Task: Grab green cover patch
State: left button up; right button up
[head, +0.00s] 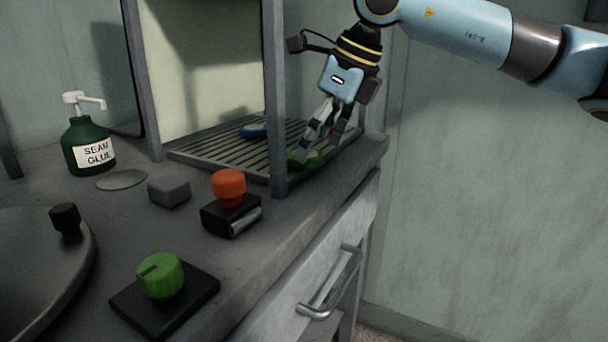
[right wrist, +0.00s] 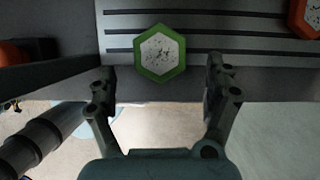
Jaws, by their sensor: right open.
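The green cover patch (right wrist: 160,53) is a hexagon with a green rim and a speckled white middle. It lies flat on the slatted rack in the right wrist view, and its green edge shows low in the head view (head: 307,159). My right gripper (right wrist: 160,85) is open and empty, with one finger on each side of the patch's line and the patch just beyond the fingertips. In the head view my right gripper (head: 318,152) points down at the patch and partly hides it. Whether a finger touches it, I cannot tell. My left gripper is out of view.
The slatted rack (head: 205,155) sits behind an upright grey post (head: 275,100). A blue patch (head: 254,131) lies farther back on it, and an orange patch (right wrist: 305,18) lies to the right. An orange button (head: 228,186), green knob (head: 160,275) and glue bottle (head: 88,146) stand on the counter.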

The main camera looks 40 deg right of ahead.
jog(key=shift+x, duration=0.85)
jog(key=c, duration=1.1)
